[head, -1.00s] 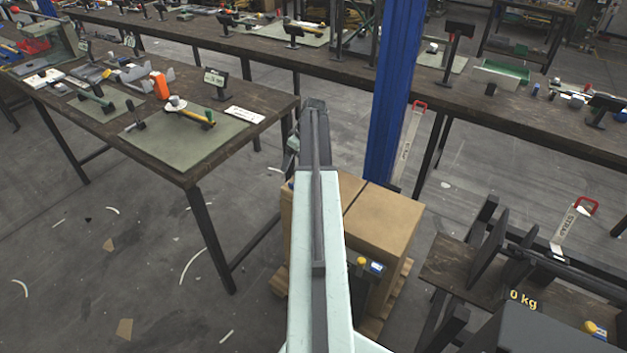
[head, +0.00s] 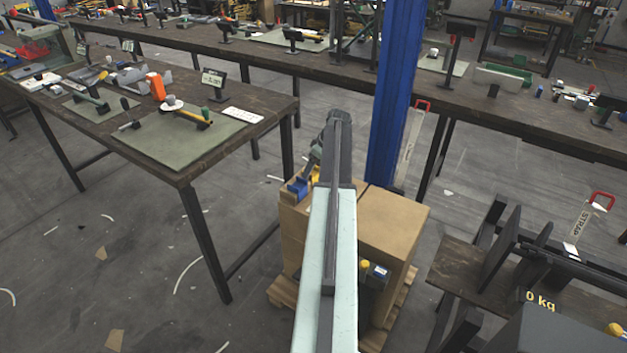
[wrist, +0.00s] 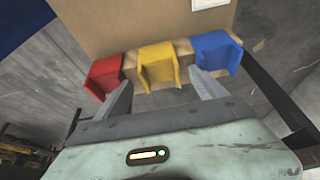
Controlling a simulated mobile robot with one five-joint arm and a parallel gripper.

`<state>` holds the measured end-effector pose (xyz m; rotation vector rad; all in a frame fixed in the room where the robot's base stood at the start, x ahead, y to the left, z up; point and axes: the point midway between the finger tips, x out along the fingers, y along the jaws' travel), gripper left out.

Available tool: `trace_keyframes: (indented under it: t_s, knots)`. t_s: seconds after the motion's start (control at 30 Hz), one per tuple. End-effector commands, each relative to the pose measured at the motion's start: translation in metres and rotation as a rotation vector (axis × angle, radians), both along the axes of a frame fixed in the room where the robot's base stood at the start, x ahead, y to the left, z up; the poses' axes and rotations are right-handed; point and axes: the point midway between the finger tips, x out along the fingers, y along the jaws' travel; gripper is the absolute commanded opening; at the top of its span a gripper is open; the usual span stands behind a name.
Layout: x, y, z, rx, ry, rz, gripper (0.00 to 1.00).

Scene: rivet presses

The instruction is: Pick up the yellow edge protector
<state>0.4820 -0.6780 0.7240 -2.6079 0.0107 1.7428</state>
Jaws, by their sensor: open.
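My gripper (wrist: 162,92) is open and empty in the wrist view. Its two fingers point toward the yellow protector, the left finger near the red one and the right finger near the blue one. In the head view the blue protector (head: 298,187) and a bit of the yellow one (head: 316,174) show left of my arm; the red one is hidden there.
The boxes (head: 390,222) stand on a wooden pallet (head: 280,292) beside a blue post (head: 392,100). A workbench (head: 185,178) with tools is at the left, and a long bench (head: 340,62) runs behind. A low rack (head: 455,270) stands at the right.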

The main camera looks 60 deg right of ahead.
Motion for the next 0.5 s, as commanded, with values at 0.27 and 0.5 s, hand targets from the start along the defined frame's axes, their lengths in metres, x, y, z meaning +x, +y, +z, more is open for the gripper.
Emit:
trace_keyframes:
  t_s: [0.27,0.5]
  knots:
    - [0.0059,0.0007,-0.0124,0.000,0.000,0.001,0.80]
    - [0.0060,0.0009,-0.0122,0.000,0.000,0.001,0.22]
